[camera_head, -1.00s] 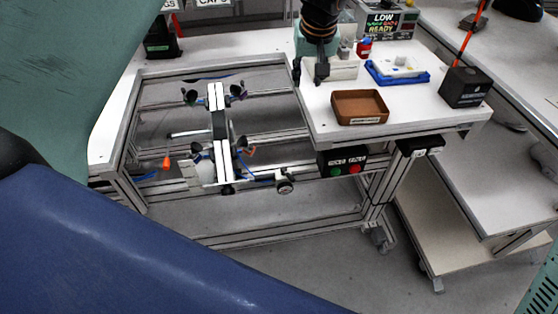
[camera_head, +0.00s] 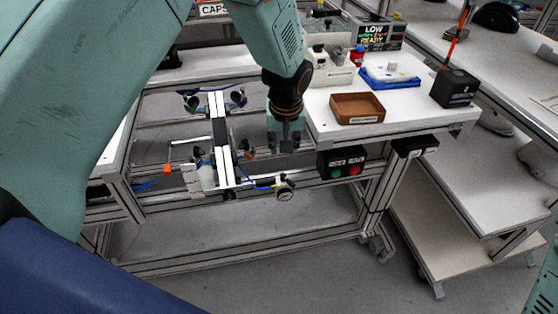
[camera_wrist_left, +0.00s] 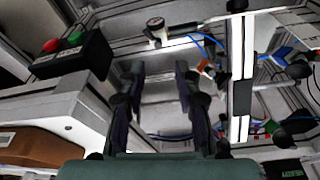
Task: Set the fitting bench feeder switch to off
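A black control box (camera_head: 341,163) with a green button and a red button hangs under the front edge of the bench. It also shows at the upper left of the left wrist view (camera_wrist_left: 78,58). A second small black box (camera_head: 414,146) with a white label is fixed under the edge further right. I cannot read which one is the feeder switch, or its setting. My left gripper (camera_head: 286,146) points down over the open frame, left of the button box and apart from it. Its fingers (camera_wrist_left: 158,85) are spread with nothing between them. My right gripper is not in view.
A metal frame with a white clamp fixture (camera_head: 220,135) and a round gauge (camera_head: 284,190) lies left of the button box. On the bench stand a brown tray (camera_head: 357,108), a blue tray (camera_head: 394,77) and a black block (camera_head: 455,88). Floor in front is clear.

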